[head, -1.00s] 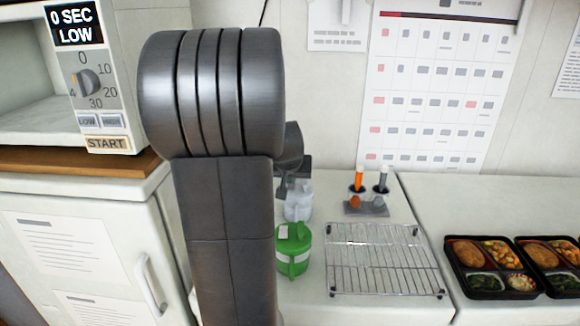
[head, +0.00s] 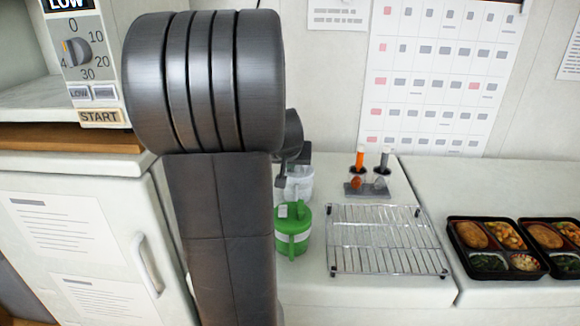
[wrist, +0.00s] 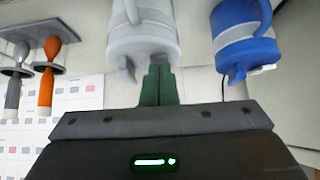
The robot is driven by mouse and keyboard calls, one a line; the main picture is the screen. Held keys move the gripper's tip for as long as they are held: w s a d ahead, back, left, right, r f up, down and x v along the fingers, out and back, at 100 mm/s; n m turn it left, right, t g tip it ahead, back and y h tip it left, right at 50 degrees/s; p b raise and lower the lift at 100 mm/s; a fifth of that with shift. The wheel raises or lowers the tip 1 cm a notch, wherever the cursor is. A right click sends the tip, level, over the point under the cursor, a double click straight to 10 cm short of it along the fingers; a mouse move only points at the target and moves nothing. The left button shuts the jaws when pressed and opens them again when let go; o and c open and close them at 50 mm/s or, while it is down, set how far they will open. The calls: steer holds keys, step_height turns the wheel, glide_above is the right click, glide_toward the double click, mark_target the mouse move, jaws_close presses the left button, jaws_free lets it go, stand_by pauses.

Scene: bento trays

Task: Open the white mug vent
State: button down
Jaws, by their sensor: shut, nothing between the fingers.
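The white mug (head: 299,184) stands on the counter behind the green mug (head: 293,232), partly hidden by my arm and gripper in the head view. In the wrist view the white mug (wrist: 143,42) fills the upper middle, with a small light tab (wrist: 127,70) on its near side. My gripper (wrist: 160,70) has its dark green fingers pressed together, empty. The fingertips are just right of the tab, close to the mug; I cannot tell if they touch it. Whether the vent is open is unclear.
A blue mug (wrist: 245,38) is close on the right in the wrist view. A spoon holder (head: 366,189) with an orange and a grey tool stands behind the wire rack (head: 388,241). Bento trays (head: 496,248) are at the right. A microwave (head: 85,75) is at the left.

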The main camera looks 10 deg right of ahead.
steer(key=shift+r, duration=0.15)
steer(key=shift+r+p, duration=0.55)
steer(key=shift+r, duration=0.2)
steer(key=shift+r, duration=0.2)
steer(key=r+p, duration=0.3)
steer(key=shift+s+r, duration=0.2)
steer(key=shift+r, duration=0.1)
steer(key=s+f+b+v, duration=0.1)
steer(key=v, duration=0.8)
steer(key=shift+s+a, duration=0.4)
steer(key=shift+s, duration=0.2)
steer(key=shift+w, duration=0.1)
